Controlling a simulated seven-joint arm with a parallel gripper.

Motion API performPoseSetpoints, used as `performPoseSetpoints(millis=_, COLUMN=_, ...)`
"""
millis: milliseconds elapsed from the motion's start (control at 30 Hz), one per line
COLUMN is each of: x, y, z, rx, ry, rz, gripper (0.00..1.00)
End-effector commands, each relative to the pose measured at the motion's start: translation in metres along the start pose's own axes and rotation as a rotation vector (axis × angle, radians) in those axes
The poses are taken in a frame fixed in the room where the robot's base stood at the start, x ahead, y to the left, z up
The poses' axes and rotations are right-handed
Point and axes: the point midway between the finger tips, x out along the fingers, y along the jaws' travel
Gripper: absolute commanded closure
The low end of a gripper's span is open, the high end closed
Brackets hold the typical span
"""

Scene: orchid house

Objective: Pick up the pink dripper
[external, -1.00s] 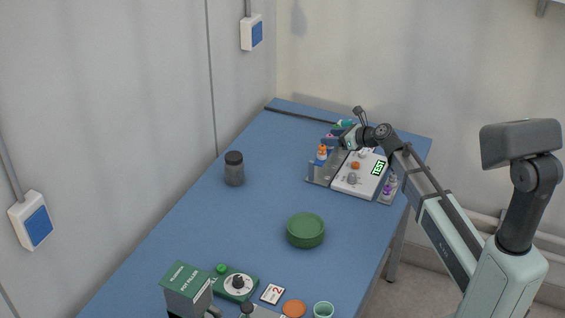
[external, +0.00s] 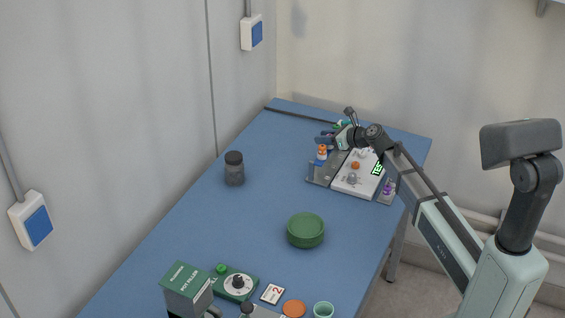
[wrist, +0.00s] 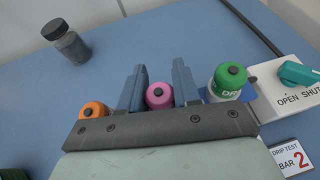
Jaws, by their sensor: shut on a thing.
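The pink dripper (wrist: 159,95) is between the two blue-grey fingers of my gripper (wrist: 160,84) in the wrist view, and they are shut on it. In the external view my gripper (external: 325,141) is low over the far end of the table, at the back left of the drip-test stand (external: 318,178); the pink dripper cannot be made out there.
An orange dripper (wrist: 92,110) stands close left and a green dripper (wrist: 228,82) close right. A white block (wrist: 288,92) with a teal lever (wrist: 298,72) is further right. A dark jar (external: 234,170) and a green dish (external: 306,229) stand apart; the table between is clear.

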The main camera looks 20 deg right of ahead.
Motion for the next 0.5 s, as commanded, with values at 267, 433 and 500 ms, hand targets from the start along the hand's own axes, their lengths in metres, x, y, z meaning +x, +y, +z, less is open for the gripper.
performPoseSetpoints(millis=267, x=0.000, y=0.000, z=0.000, rx=0.000, ry=0.000, rz=0.000, gripper=0.97)
performPoseSetpoints(millis=433, x=-0.003, y=0.000, z=0.007, rx=-0.001, ry=-0.001, rz=0.000, gripper=0.97)
performPoseSetpoints(millis=500, x=-0.005, y=0.000, z=0.014, rx=-0.001, ry=-0.002, rz=0.000, gripper=0.97)
